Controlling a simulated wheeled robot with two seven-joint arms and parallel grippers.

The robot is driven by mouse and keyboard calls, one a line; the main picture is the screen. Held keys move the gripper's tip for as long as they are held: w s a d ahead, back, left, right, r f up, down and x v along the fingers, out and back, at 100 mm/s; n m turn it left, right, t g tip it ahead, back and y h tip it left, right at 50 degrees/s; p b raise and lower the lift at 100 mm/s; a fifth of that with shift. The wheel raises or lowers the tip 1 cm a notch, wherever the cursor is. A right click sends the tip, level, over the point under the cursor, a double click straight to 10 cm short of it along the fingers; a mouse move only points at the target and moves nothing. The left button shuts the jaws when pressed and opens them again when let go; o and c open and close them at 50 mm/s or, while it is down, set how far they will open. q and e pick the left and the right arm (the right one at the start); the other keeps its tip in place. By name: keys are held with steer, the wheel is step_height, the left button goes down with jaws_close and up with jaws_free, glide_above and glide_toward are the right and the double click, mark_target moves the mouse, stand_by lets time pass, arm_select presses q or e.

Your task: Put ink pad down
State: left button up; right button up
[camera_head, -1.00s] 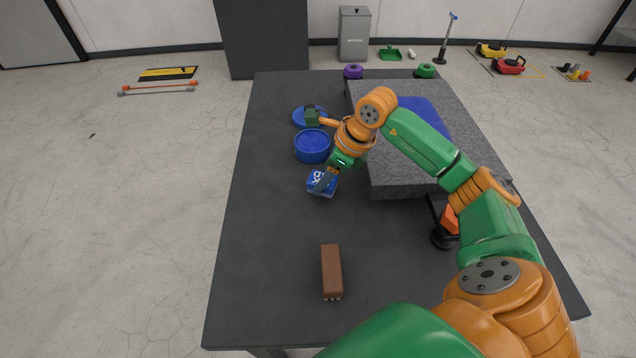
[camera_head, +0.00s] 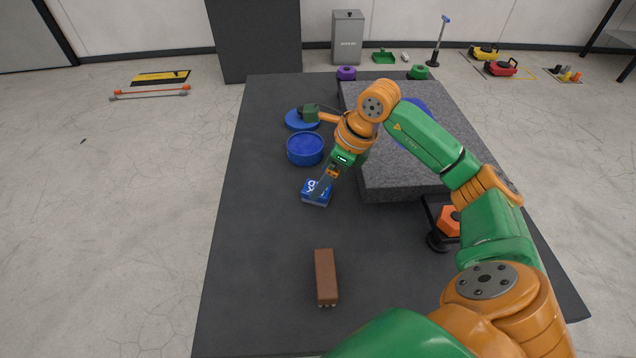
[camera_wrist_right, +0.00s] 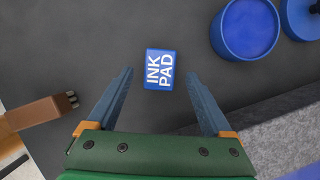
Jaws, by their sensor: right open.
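The ink pad is a small blue box with white lettering (camera_head: 314,196), lying on the dark table (camera_head: 262,230) in the head view. It also shows in the right wrist view (camera_wrist_right: 160,70), lying flat beyond my fingertips. My right gripper (camera_head: 326,182) is open beside and above the ink pad. In the wrist view its two fingers (camera_wrist_right: 158,82) are spread wide with a gap on both sides of the box, and nothing is between them in their grip. My left gripper is not in view.
A round blue tub (camera_head: 305,150) and blue lid (camera_head: 300,120) lie behind the ink pad. A grey granite block (camera_head: 400,182) stands to the right. A brown block (camera_head: 326,277) lies nearer the front. The table's left side is clear.

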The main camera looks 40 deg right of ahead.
steer(key=v, duration=0.8)
steer(key=shift+r+p, duration=0.25)
steer(key=shift+p, duration=0.05)
